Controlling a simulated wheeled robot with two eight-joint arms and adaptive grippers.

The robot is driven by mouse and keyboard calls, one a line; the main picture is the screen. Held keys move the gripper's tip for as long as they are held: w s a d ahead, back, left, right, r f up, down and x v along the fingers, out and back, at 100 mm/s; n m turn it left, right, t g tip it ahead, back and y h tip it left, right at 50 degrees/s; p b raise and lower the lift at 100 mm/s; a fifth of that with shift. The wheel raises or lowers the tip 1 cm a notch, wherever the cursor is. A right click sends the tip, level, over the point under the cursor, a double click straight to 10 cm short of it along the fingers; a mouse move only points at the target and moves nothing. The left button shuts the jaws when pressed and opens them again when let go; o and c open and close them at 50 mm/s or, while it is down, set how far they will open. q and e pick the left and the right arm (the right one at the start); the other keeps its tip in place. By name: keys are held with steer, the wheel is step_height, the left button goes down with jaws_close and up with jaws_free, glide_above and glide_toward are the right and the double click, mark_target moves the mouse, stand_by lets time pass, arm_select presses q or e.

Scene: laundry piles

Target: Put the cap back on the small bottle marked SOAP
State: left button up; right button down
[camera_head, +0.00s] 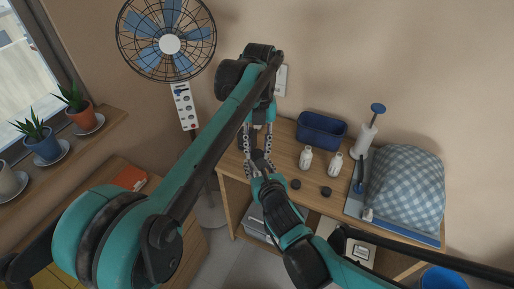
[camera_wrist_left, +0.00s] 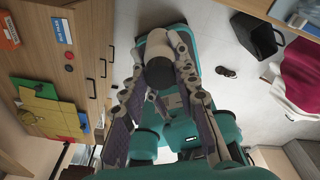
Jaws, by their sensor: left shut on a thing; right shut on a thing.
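My left gripper (camera_head: 257,151) and my right gripper (camera_head: 263,166) meet tip to tip above the left part of the wooden table. In the left wrist view the fingers of my left gripper (camera_wrist_left: 157,105) come up on both sides, with teal and dark arm parts beyond. Two small white bottles, one on the left (camera_head: 306,158) and one on the right (camera_head: 335,165), stand uncapped or pale-topped on the table; I cannot read their marks. Two dark caps, left (camera_head: 296,184) and right (camera_head: 326,191), lie in front of them.
A dark blue bin (camera_head: 321,130) stands at the back of the table (camera_head: 284,139). A checked cloth pile (camera_head: 408,188) fills the table's right end. A fan (camera_head: 169,43) stands behind on the left.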

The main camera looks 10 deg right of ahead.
arm_select(q)
steer(key=o, duration=0.7)
steer(key=shift+r, duration=2.25)
steer(key=shift+c, duration=0.3)
